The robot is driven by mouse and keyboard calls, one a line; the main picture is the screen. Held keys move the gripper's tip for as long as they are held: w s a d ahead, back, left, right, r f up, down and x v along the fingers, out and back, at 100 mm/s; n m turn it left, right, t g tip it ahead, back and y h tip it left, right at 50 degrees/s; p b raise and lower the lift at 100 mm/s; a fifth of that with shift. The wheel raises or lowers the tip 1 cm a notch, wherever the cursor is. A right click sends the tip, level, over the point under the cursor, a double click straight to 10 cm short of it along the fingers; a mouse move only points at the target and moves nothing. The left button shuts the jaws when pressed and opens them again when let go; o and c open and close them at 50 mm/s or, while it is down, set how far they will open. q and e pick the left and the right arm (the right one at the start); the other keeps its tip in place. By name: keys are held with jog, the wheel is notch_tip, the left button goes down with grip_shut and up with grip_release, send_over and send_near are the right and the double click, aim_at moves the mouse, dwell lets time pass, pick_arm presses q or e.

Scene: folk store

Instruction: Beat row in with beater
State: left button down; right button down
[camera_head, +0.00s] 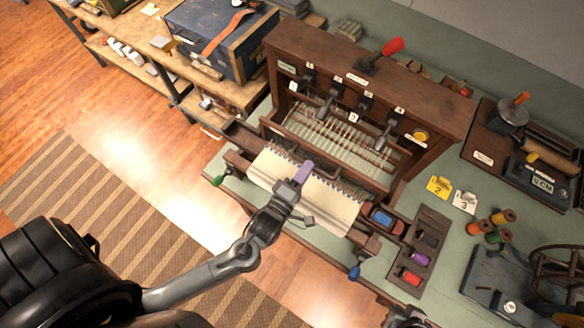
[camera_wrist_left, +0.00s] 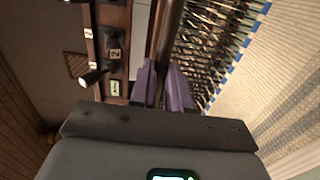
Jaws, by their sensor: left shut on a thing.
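The loom stands on the green table with its tall brown castle (camera_head: 375,85) at the back. The beater (camera_head: 340,164) is a dark wooden bar across the warp threads. In the left wrist view the bar (camera_wrist_left: 166,40) runs down between my purple fingertips. My left gripper (camera_head: 303,173) reaches in over the cream cloth (camera_head: 330,205) and is shut on the beater. Its fingers also show in the left wrist view (camera_wrist_left: 163,86). Warp threads (camera_wrist_left: 203,40) and a blue-marked edge lie beside the bar. The part between the fingers is partly hidden.
A tray (camera_head: 422,245) with coloured pieces sits at the loom's right. Several thread spools (camera_head: 490,225) and a spinning wheel (camera_head: 555,270) are further right. A blue chest (camera_head: 220,40) is at the back left.

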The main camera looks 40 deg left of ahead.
aim_at(317, 155)
pick_arm(q)
jog(key=shift+s, duration=0.6)
jog(key=shift+w, duration=0.1)
jog(key=shift+w+a+b, duration=0.2)
jog(key=shift+w+b, duration=0.9)
jog(key=shift+w, duration=3.85)
jog(key=c, duration=0.7)
grip_release()
